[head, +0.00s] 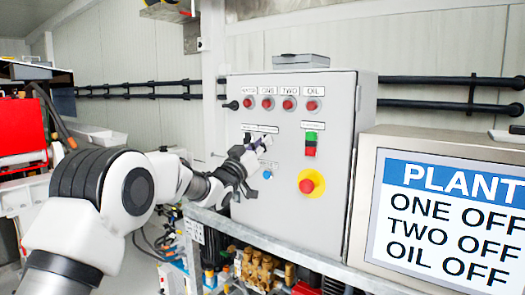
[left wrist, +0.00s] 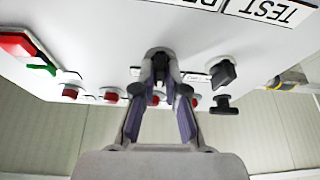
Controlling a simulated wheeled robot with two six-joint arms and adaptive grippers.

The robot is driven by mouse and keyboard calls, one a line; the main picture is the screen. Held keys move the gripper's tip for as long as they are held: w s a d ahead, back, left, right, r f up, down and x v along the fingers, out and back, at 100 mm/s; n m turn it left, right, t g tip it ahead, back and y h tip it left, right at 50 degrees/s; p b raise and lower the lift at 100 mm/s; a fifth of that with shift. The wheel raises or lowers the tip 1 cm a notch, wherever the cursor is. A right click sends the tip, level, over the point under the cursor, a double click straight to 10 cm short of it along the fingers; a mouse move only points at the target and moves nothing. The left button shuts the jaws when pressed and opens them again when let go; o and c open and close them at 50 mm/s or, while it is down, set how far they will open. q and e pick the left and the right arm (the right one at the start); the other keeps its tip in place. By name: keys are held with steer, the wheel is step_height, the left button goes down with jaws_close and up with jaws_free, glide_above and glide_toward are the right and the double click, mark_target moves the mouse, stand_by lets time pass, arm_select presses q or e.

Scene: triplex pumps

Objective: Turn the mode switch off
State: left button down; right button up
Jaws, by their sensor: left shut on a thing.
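The grey control cabinet (head: 338,190) has two black rotary switches side by side in the middle of its front. My left gripper (head: 257,150) is at the right-hand switch. In the left wrist view, which is upside down, its two fingers (left wrist: 160,90) are closed around the black knob (left wrist: 160,56). The other black switch (left wrist: 223,72) is free beside it, and shows above the gripper in the head view (head: 247,137). The lettering at the switches is too small or hidden, so I cannot tell which is the mode switch or its setting. My right gripper is out of view.
A red emergency button (head: 311,182), a green-and-red button (head: 311,143) and a blue button (head: 267,174) are close by. Red lamps (head: 288,104) line the top. A black handle (head: 231,105) sticks out at left. The display (head: 445,215) reads ONE OFF, TWO OFF, OIL OFF.

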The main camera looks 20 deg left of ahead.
arm_select(q)
steer(key=shift+f+m+h, duration=0.15)
steer(key=shift+m+h, duration=0.15)
steer(key=shift+m, duration=0.6)
steer(key=c, duration=1.2)
jaws_free()
steer(key=shift+a, duration=0.1)
steer(key=v, duration=1.2)
